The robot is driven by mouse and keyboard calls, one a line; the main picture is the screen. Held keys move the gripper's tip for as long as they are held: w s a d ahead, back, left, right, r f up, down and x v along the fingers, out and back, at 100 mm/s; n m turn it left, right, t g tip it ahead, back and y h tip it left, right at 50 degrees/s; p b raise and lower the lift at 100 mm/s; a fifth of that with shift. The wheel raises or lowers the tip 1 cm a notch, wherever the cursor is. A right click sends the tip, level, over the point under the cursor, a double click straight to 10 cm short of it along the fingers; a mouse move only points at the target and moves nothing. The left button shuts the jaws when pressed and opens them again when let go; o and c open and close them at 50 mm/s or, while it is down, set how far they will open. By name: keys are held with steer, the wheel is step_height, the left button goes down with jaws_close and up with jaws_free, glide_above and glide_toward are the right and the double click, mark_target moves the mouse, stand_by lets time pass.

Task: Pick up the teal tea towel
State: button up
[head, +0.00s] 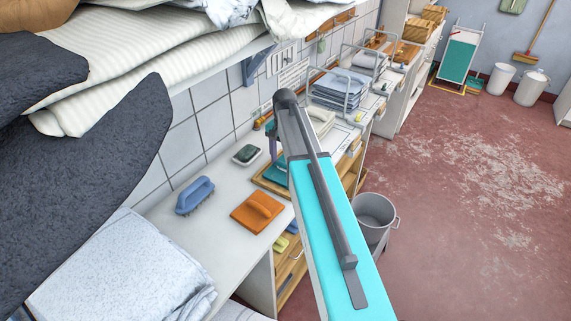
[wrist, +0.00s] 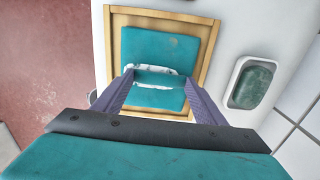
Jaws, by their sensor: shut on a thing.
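The teal tea towel (wrist: 160,48) shows in the wrist view over a wood-rimmed tray (wrist: 115,50), with white patches near its middle. My gripper (wrist: 158,77) has one purple finger on each side of a teal fold and is shut on it. In the head view the towel (head: 277,173) shows partly behind my arm, at the tray on the counter. My fingers reach down to it there, mostly hidden by the arm. I cannot tell whether the towel is clear of the tray.
A dish with a dark green pad (wrist: 252,84) lies right of the tray in the wrist view. Folded linens overhang the left. A grey bucket (head: 374,213) stands right of the counter.

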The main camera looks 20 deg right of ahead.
mark_target(285, 165)
steer(key=shift+r, duration=0.15)
steer(key=shift+r+b, duration=0.85)
steer(key=shift+r, duration=0.45)
steer(key=shift+s+r, duration=0.15)
steer(key=shift+r, duration=0.05)
steer(key=s+d+r+b, duration=0.1)
steer(key=s+d+b, duration=0.3)
steer(key=s, duration=0.9)
steer(key=d, duration=0.3)
steer(key=shift+s+d+r+b, duration=0.3)
steer(key=shift+s+d+b, duration=0.05)
